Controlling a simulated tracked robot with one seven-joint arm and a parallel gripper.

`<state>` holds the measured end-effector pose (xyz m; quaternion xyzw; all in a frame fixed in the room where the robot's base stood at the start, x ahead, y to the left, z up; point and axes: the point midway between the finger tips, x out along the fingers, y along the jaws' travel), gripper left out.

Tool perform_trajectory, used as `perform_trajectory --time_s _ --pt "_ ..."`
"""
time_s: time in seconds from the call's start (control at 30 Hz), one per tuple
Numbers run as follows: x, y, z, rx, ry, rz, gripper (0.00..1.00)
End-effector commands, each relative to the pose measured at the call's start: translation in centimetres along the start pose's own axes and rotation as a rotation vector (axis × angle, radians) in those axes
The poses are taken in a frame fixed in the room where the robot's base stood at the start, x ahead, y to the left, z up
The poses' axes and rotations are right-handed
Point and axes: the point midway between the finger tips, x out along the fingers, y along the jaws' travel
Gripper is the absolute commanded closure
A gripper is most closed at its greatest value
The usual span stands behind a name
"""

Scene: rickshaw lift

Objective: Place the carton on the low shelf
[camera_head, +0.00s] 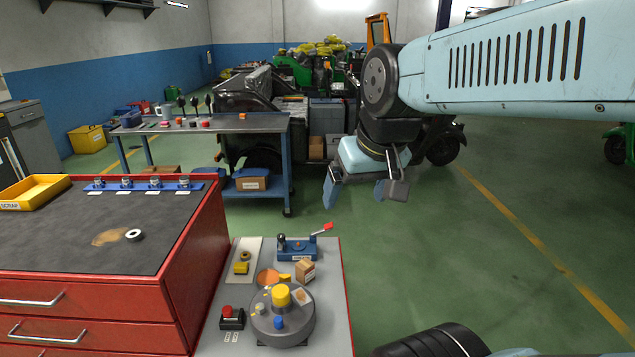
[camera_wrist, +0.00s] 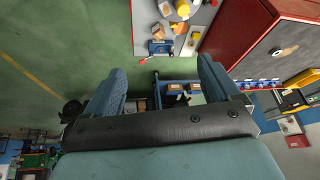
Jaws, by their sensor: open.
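A small brown carton (camera_head: 305,271) sits on the grey work surface (camera_head: 327,300), between a round turntable (camera_head: 283,325) and a blue clamp with a red-tipped lever (camera_head: 297,248). The carton also shows near the top of the wrist view (camera_wrist: 180,28). The blue bench behind has a low shelf (camera_head: 250,197), where another brown box (camera_head: 252,183) stands. My gripper (camera_head: 356,190) is open and empty in mid-air, with its fingers spread. It appears right of the bench and above the grey surface; the fingers also show in the wrist view (camera_wrist: 160,78).
A red drawer cabinet (camera_head: 195,270) stands left of the grey surface, with a yellow scrap tray (camera_head: 35,191) on top. Tools lie on the bench top (camera_head: 245,123). A dark rickshaw (camera_head: 245,88) stands behind the bench.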

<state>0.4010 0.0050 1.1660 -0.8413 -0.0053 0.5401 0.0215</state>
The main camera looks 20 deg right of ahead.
Motion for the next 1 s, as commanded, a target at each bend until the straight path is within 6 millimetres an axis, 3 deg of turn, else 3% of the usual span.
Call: perform_trajectory --time_s 0.17,0.37,0.7,1.0 --pt "-1.2 0.4 0.4 -0.029 0.058 0.028 0.11" --pt "0.1 1.3 -1.5 -0.045 0.076 0.06 0.11" --pt "6.8 4.5 -8.7 -0.13 0.138 0.15 0.11" --pt "13.8 7.1 -13.7 -0.23 0.192 0.189 0.11"
